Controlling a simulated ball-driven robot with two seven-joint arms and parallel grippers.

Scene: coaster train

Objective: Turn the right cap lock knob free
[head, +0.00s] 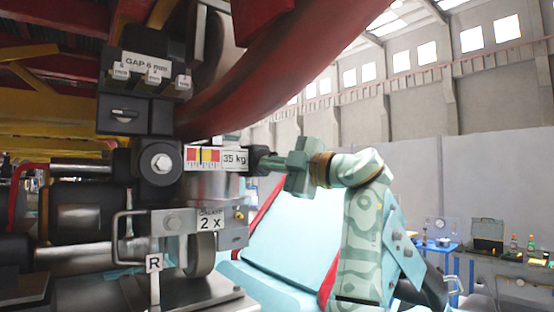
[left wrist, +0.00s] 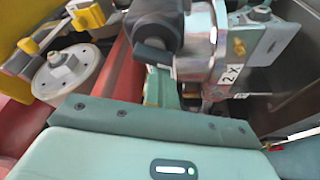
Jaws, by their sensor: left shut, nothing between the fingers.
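My left gripper (head: 268,162) is shut with nothing held, just right of the "35 kg" scale plate (head: 215,158) in the head view. Its green fingers also show in the left wrist view (left wrist: 161,88), ending against or very near a dark part beside a dark cylinder (left wrist: 158,18); I cannot tell if they touch. An "R" tag (head: 154,263) stands low at the left. A dark box carries a small knob with a bar grip (head: 124,115) above the scale plate. I cannot tell which part is the right cap lock knob. My right gripper is out of view.
A "GAP 6 mm" gauge (head: 147,66) sits at the upper left. A thick red curved tube (head: 290,65) passes above the gripper. A bent metal handle (head: 118,238) and a "2 X" plate (head: 208,222) are below. A blue table (head: 440,245) stands far right.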

